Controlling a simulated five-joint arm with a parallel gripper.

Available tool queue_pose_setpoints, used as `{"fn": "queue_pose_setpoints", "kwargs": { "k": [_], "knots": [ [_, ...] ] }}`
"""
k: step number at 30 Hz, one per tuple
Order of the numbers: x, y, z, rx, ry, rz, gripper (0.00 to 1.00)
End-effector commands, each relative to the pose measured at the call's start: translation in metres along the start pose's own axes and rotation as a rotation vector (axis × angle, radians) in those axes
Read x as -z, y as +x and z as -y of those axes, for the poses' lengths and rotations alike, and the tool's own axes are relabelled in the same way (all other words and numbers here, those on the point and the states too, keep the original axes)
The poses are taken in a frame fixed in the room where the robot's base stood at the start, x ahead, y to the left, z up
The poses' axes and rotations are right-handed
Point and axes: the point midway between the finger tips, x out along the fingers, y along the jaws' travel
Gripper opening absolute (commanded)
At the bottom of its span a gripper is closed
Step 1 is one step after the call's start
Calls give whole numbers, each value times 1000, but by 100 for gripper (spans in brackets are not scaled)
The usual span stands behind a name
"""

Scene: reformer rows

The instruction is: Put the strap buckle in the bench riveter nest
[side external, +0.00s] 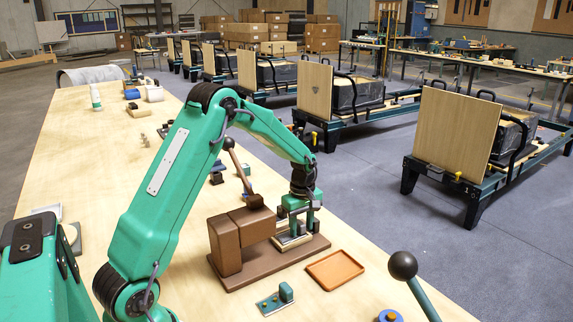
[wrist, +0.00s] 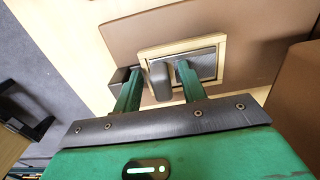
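The bench riveter (side external: 226,243) is a brown block frame with a raised wooden lever. Its nest (side external: 283,244) is a cream frame on the brown base; the wrist view shows the nest (wrist: 222,45) with a hatched grey plate inside. My gripper (side external: 297,228) is low over the nest, pointing down. In the wrist view my gripper's two green fingers (wrist: 160,72) stand apart at the nest. A dark grey rounded piece between them may be the strap buckle (wrist: 160,82). I cannot tell whether the fingers grip it or whether it touches the plate.
An orange-brown tray (side external: 335,270) lies empty in front of the riveter base. A small green fixture (side external: 276,299) stands to its left, and a black-knobbed lever (side external: 404,267) rises at front right. Small parts lie farther back on the bench. Reformers stand on the floor beyond.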

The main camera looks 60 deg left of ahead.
Motion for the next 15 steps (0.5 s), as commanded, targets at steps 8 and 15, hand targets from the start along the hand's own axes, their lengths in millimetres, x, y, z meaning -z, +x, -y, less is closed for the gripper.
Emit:
{"fn": "queue_pose_setpoints", "kwargs": {
  "k": [8,15],
  "knots": [
    [0,-5,0,-1,0,0,41],
    [0,-28,0,-3,0,-1,41]
  ]
}}
